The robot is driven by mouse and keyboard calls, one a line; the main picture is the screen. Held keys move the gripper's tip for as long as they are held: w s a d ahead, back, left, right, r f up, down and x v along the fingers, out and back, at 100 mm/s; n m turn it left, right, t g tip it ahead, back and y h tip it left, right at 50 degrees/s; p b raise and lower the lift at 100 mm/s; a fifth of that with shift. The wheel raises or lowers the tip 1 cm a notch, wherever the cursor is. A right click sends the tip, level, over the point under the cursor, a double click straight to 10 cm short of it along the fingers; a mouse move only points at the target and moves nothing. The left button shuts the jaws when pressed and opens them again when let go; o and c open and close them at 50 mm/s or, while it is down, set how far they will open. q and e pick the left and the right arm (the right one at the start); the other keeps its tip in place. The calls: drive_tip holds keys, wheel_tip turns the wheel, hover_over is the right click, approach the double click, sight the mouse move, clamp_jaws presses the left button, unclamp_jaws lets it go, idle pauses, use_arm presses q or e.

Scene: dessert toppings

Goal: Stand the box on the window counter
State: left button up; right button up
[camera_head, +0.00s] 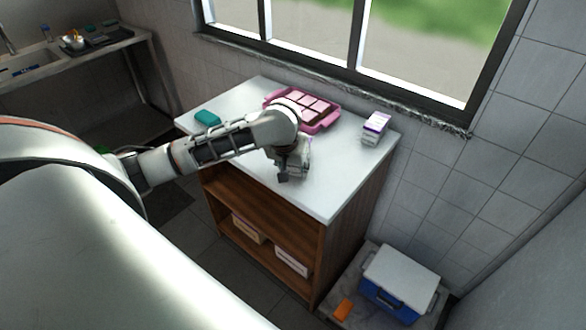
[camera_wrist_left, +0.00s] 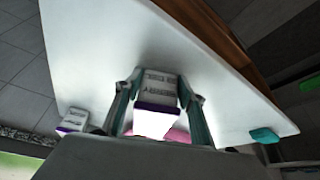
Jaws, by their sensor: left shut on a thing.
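The window counter (camera_head: 340,185) is a white-topped wooden unit under the window; its top also fills much of the left wrist view (camera_wrist_left: 85,45). My left gripper (camera_head: 283,174) is low over its front middle part. In the left wrist view my left gripper (camera_wrist_left: 157,88) is shut on a small white box with a purple band (camera_wrist_left: 155,103), with a teal-lined finger on each side. In the head view the held box (camera_head: 303,158) is mostly hidden by the gripper. I cannot tell whether it touches the counter. My right gripper is in neither view.
A similar white and purple box (camera_head: 374,128) stands at the counter's right back. A pink tray (camera_head: 325,121) with square compartments lies at the back, and a teal item (camera_head: 207,117) at the left. A blue and white cooler (camera_head: 400,285) stands low at right. The counter's front right is clear.

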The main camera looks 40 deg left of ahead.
use_arm(q)
drive_tip(key=o, duration=1.4)
drive_tip(key=shift+f, duration=0.1)
drive_tip(key=shift+c, duration=0.2)
drive_tip(key=shift+r, duration=0.3)
drive_tip(key=v, duration=1.1)
drive_tip(key=shift+s+r, duration=0.25)
drive_tip(key=shift+r, duration=0.05)
drive_tip(key=shift+d, duration=0.1)
